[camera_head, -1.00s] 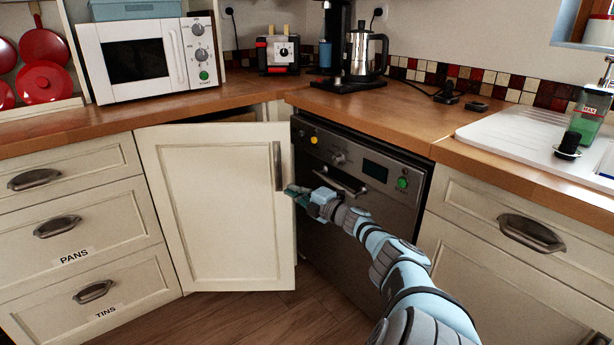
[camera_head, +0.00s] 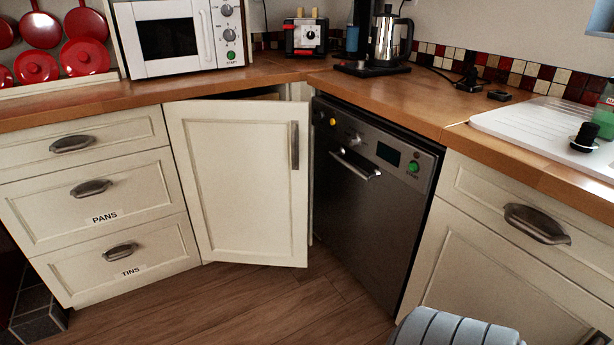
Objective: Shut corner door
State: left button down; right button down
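The corner door (camera_head: 243,185) is a cream panelled cabinet door in the middle of the camera_head view. It stands ajar, hinged on its left side beside the drawers, with its free right edge swung out towards me. Its vertical metal handle (camera_head: 294,145) is near the upper right edge. A dark gap shows above the door under the worktop. Part of my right arm shows at the bottom right, but its gripper is out of view. My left gripper is not in view either.
A stainless dishwasher (camera_head: 365,215) with a bar handle stands right of the door, close to its free edge. Drawers labelled PANS (camera_head: 95,200) and TINS (camera_head: 125,258) are on the left. The wooden floor (camera_head: 250,305) in front is clear.

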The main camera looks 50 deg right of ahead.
aim_at(243, 165)
jog(key=z, duration=1.05)
jog(key=i, duration=1)
jog(key=u, duration=0.35)
